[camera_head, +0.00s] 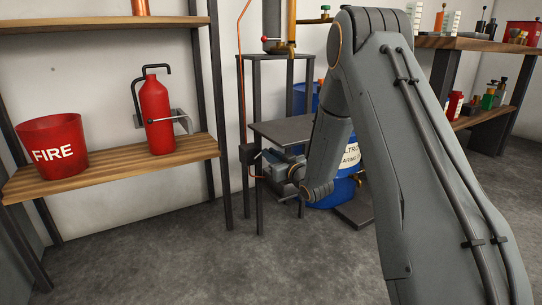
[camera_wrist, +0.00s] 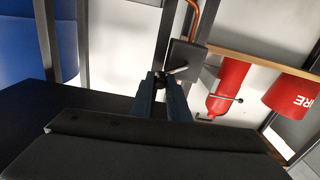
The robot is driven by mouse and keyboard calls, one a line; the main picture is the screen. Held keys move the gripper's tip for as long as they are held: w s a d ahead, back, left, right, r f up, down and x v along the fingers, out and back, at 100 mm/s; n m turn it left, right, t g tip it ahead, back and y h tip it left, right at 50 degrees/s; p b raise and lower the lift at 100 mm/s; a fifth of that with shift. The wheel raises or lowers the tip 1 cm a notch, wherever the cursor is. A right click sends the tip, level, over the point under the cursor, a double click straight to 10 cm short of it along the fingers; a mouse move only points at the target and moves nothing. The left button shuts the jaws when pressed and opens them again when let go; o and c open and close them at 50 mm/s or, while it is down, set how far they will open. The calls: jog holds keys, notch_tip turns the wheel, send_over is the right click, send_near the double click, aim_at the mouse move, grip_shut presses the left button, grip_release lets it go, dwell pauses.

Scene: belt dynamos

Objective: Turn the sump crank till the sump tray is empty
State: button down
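My gripper (camera_head: 273,160) reaches to the left edge of a small dark-topped stand (camera_head: 285,130), close to a dark box (camera_head: 248,153) with a thin light lever (camera_head: 259,155). In the wrist view the two blue-grey fingers of my gripper (camera_wrist: 160,80) come close together at a small dark knob beside that box (camera_wrist: 188,55) and its lever (camera_wrist: 178,70). I cannot tell whether the fingers hold the knob or only stand around it. No crank or sump tray can be told apart with certainty; my arm hides part of the stand.
A blue barrel (camera_head: 346,182) with a white label stands behind my arm. A wooden shelf (camera_head: 105,172) at left bears a red FIRE bucket (camera_head: 52,146) and a red extinguisher (camera_head: 157,115). A workbench (camera_head: 470,43) stands at right. The front floor (camera_head: 200,265) is clear.

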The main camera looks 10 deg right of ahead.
jog(key=shift+f+m+p, duration=0.1)
jog(key=shift+m+p, duration=0.2)
jog(key=shift+p, duration=0.2)
jog(key=a+f+m+p, duration=0.1)
jog(key=f+m+p, duration=0.2)
jog(key=m+p, duration=0.4)
jog(key=s+a+f+m+p, duration=0.1)
jog(key=f+m+p, duration=0.3)
jog(key=m, duration=1.1)
jog(key=shift+a+f+p, duration=0.3)
jog(key=shift+a+p, duration=0.45)
jog(key=shift+p, duration=0.7)
jog(key=shift+s, duration=0.1)
jog(key=c, duration=1.7)
grip_release()
